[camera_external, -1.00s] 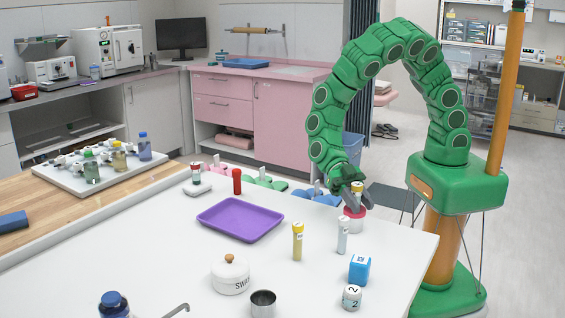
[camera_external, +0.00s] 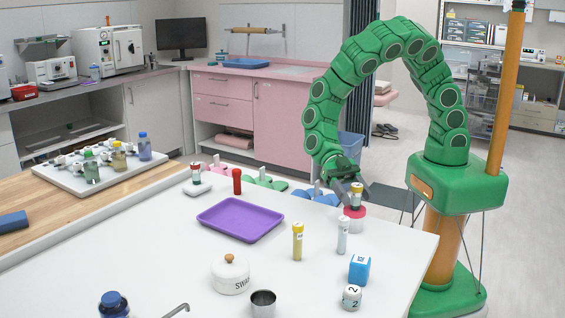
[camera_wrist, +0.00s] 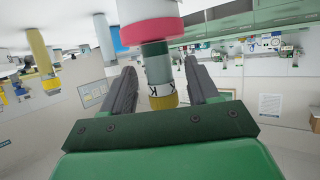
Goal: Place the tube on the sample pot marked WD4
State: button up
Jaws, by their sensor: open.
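A short tube (camera_external: 357,199) with a yellow cap and dark lettering stands upright on the pink-red lid of a white sample pot (camera_external: 355,223) at the far right of the white table. In the wrist view the tube (camera_wrist: 159,70) meets the pot's lid (camera_wrist: 150,31) at its dark green end. No WD4 marking can be read on the pot.
A white tube (camera_external: 343,237) and a yellow-capped tube (camera_external: 297,242) stand in front of the pot.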

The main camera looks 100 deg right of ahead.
jog(key=v, duration=0.9)
dwell(0.3)
